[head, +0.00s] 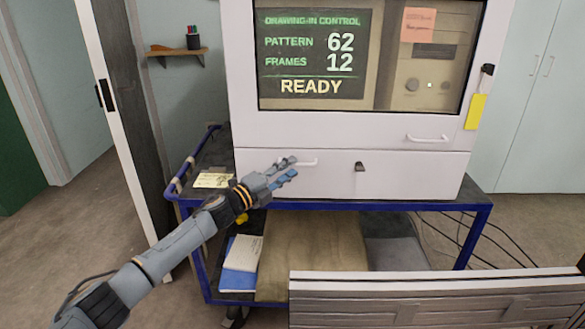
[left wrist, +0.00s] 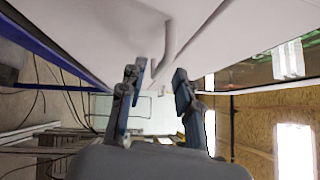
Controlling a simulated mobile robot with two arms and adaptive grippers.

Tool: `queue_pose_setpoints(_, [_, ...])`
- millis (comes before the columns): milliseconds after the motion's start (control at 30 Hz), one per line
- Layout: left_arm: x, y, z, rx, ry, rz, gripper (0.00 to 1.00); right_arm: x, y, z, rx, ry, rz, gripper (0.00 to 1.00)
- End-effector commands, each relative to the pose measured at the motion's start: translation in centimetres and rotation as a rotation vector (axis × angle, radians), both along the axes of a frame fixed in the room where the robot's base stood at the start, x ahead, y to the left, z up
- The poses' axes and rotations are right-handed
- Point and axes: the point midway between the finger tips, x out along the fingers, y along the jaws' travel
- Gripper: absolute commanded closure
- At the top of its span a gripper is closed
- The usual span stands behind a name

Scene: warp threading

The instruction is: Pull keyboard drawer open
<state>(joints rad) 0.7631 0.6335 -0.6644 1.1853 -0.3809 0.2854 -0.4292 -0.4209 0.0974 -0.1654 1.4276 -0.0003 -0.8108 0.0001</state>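The keyboard drawer (head: 420,178) is the wide white lower front of the cabinet, and it looks shut. Its pale bar handle (head: 308,162) is left of centre, partly hidden behind my fingers, with a dark lock (head: 360,167) to its right. My left gripper (head: 288,169) is at the left end of this handle. In the left wrist view my left gripper (left wrist: 160,72) has its two fingers apart with nothing held. The handle (left wrist: 167,45) shows just beyond the gap between the fingertips. I cannot tell whether they touch it. My right gripper is not in view.
The cabinet stands on a blue-framed cart (head: 480,215). A second handle (head: 427,138) is on the panel above, below a screen (head: 313,55) reading READY. A yellow tag (head: 475,112) hangs at the right. A grey slatted piece (head: 430,300) crosses the lower right foreground.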

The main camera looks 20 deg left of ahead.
Motion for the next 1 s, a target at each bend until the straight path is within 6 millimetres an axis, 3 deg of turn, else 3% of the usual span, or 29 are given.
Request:
queue_pose_setpoints(200, [1.4, -0.8, 0.2, 0.0, 0.0, -0.001, 0.67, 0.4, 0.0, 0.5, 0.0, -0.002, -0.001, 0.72])
queue_pose_setpoints(500, [1.6, -0.9, 0.2, 0.0, 0.001, 0.0, 0.67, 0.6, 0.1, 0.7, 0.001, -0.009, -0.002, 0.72])
queue_pose_setpoints(667, [1.6, -0.9, 0.2, 0.0, 0.001, 0.0, 0.98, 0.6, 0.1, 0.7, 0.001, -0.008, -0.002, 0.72])
queue_pose_setpoints(700, [1.6, -0.9, 0.2, 0.0, 0.001, 0.0, 1.0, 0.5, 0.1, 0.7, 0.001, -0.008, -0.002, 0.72])
queue_pose_setpoints(1000, [1.6, -0.9, 0.2, 0.0, 0.001, 0.0, 1.0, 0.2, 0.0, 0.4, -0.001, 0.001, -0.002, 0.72])
